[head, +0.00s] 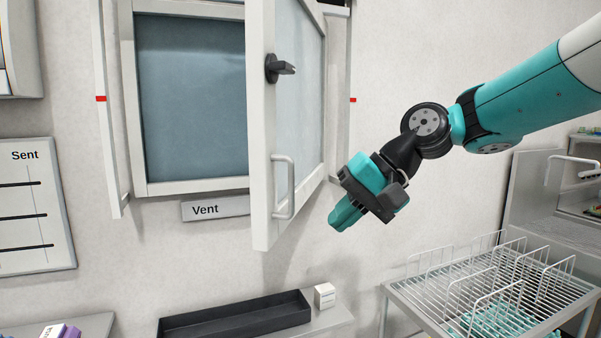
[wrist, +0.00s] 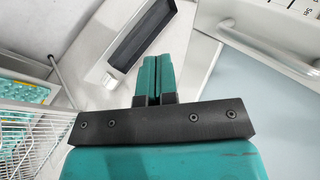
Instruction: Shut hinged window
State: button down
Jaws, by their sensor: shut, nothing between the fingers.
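The hinged window's sash (head: 262,150) is a white frame with a pale glass pane. It stands swung open toward me, hinged on the right side of the fixed frame (head: 128,110). It carries a dark latch (head: 280,68) and a white bar handle (head: 284,187). My gripper (head: 343,217) is to the right of the sash, apart from the handle in the head view. Its teal fingers are shut and empty; they also show together in the wrist view (wrist: 158,75). In the wrist view the sash's white frame (wrist: 255,42) is at the upper right.
A "Vent" label (head: 215,209) is below the window. A black tray (head: 235,318) and a small white box (head: 324,295) rest on a ledge beneath. A wire rack (head: 480,290) stands at lower right. Open air lies between my gripper and the rack.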

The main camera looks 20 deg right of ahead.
jog(key=w+d+r+m+t+p, duration=0.1)
jog(key=w+d+r+m+p, duration=0.15)
jog(key=d+r, duration=0.3)
send_near(290, 222)
notch_tip(290, 222, down, 3)
jog(key=a, duration=0.1)
jog(key=w+a+p, duration=0.2)
jog(key=shift+f+m, duration=0.25)
jog(key=shift+f, duration=0.1)
jog(key=shift+w+a+f, duration=0.1)
jog(key=shift+w+a, duration=0.2)
jog(key=shift+a, duration=0.05)
jog(key=shift+t, duration=0.3)
